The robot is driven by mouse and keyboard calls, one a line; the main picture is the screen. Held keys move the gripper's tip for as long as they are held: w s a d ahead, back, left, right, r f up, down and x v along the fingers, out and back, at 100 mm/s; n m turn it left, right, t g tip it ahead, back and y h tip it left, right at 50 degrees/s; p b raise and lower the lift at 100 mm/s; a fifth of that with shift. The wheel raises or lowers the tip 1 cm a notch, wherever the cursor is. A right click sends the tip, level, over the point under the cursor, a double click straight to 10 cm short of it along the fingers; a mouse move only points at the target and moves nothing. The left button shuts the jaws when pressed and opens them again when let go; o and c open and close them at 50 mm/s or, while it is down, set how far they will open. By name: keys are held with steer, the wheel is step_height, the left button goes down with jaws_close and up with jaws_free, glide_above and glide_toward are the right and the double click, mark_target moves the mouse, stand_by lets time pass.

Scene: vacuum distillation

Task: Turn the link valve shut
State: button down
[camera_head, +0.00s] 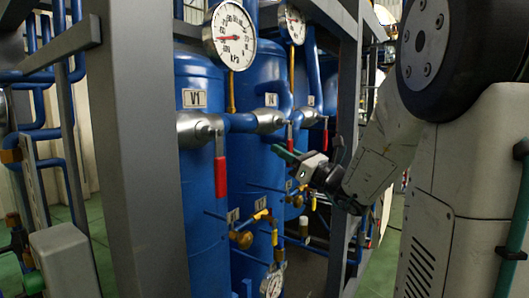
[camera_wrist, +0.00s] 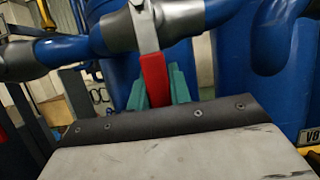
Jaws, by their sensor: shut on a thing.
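A valve with a silver body (camera_head: 268,121) sits on the blue pipe between the tanks in the head view. I take it to be the link valve; no label shows this for sure. Its red handle (camera_head: 290,131) hangs down and is partly hidden by my gripper (camera_head: 287,154). In the wrist view the red handle (camera_wrist: 154,76) is between my green fingers, with the metal lever (camera_wrist: 145,28) rising above it to the valve body (camera_wrist: 182,18). My gripper is shut on this handle. The handle's lower end is hidden behind the gripper's body.
A similar red-handled valve (camera_head: 220,172) hangs beside the V1 tank (camera_head: 199,130), left of my gripper. Grey frame posts (camera_head: 145,160) stand at left and right (camera_head: 344,210). Pressure gauges (camera_head: 230,37) are above. Thin pipes with yellow-handled valves (camera_head: 261,214) lie below.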

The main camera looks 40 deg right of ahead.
steer(key=shift+m, duration=0.3)
steer(key=c, duration=1.3)
jaws_free()
steer(key=shift+s, duration=0.1)
steer(key=v, duration=0.7)
steer(key=shift+s+f, duration=0.15)
steer(key=shift+s, duration=0.2)
